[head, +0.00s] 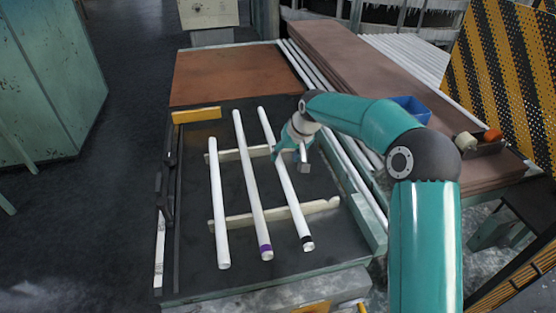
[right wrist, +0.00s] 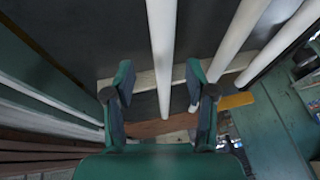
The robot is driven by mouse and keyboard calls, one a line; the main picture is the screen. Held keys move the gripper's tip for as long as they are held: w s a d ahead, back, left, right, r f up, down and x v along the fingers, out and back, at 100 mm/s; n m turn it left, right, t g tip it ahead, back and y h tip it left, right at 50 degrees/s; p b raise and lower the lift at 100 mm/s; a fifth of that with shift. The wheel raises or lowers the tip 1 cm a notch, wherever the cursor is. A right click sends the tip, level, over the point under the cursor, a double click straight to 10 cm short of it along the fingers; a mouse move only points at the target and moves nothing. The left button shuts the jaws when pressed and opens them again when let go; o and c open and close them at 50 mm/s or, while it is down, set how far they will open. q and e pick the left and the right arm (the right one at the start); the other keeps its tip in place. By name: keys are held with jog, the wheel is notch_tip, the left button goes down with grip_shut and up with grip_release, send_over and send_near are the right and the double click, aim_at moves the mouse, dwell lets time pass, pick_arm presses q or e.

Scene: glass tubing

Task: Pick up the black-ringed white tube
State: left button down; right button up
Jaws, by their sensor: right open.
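The black-ringed white tube (head: 287,190) is the rightmost of three tubes lying across two pale wooden strips. Its black ring (head: 306,239) is near its front end. My right gripper (head: 291,160) is open at the tube's middle part, with one finger to each side of it in the picture. In the right wrist view, the tube (right wrist: 162,40) runs between the open fingers (right wrist: 162,76), apart from both. The ring does not show there. Part of the tube is hidden by the gripper in the head view. My left gripper is not in view.
A purple-ringed tube (head: 251,190) lies left of it, and a plain white tube (head: 218,200) further left. The wooden strips (head: 322,206) lie on a dark table top (head: 190,270). Long white tubes and brown boards (head: 350,65) lie to the right, with a blue bin (head: 413,108).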

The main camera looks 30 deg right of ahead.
aim_at(280, 161)
jog(key=shift+p+x, duration=0.5)
jog(key=shift+x, duration=1.4)
jog(key=shift+a, duration=0.2)
grip_shut()
